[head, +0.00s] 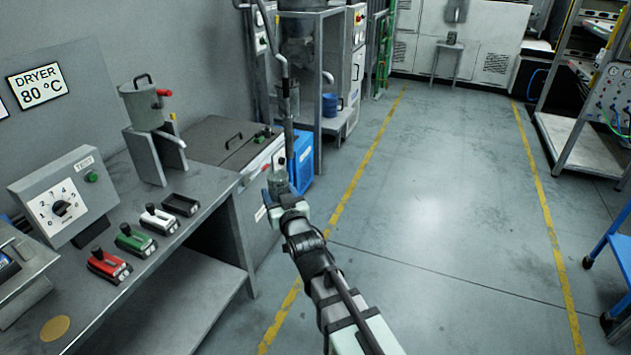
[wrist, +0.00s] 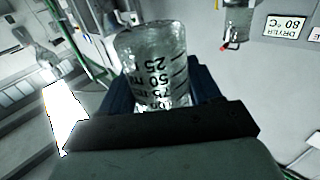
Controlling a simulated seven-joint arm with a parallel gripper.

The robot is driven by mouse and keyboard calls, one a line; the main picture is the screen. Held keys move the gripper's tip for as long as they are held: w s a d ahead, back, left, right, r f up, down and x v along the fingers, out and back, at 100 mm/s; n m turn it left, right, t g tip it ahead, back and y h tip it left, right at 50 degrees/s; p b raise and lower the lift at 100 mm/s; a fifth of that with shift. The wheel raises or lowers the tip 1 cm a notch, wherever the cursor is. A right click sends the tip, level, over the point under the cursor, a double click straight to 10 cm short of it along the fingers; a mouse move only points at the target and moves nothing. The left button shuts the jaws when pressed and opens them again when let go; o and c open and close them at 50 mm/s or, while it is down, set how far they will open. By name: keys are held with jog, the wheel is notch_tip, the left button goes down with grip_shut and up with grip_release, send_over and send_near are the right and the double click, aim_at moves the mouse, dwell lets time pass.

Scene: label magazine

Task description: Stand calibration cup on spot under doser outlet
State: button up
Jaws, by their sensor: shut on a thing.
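The calibration cup (wrist: 150,62) is clear, with dark graduation marks whose numbers read upside down in the wrist view. My gripper (wrist: 160,98) is shut on it. In the head view the cup (head: 278,182) is small at the end of my arm, held in the air by my gripper (head: 280,195), right of the bench. I cannot tell exactly how it is tilted. A grey metal hopper (head: 141,108) with a red knob stands on a bracket on the bench; it also shows in the wrist view (wrist: 238,22). A round tan spot (head: 55,328) lies on the bench's near left, apart from the cup.
On the bench (head: 205,190) are a dial box (head: 58,200) with a green button and red, green, white and black small blocks. A blue box (head: 302,158) and a grey cabinet stand beyond. The aisle floor (head: 430,200) to the right is clear.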

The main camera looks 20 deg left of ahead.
jog(key=s+a+f+n+g+y, duration=0.2)
jog(key=s+a+f+g, duration=0.1)
jog(key=s+a, duration=0.65)
jog(key=s+a+f+n+g+y, duration=0.25)
jog(key=s+a, duration=0.35)
jog(key=s, duration=0.7)
jog(key=s+a+f+n+g, duration=0.1)
jog(key=s+a+g, duration=0.1)
jog(key=s, duration=0.7)
jog(key=s+a+f+n+g, duration=0.2)
jog(key=s+g, duration=0.1)
jog(key=s, duration=0.6)
jog(key=s+a+f+n+g, duration=0.1)
jog(key=s+a+g, duration=0.1)
jog(key=s, duration=0.6)
jog(key=shift+s+a+f+y, duration=0.25)
jog(key=shift+s+a+y, duration=0.1)
jog(key=shift+s, duration=0.05)
jog(key=shift+n, duration=0.25)
jog(key=shift+a, duration=0.1)
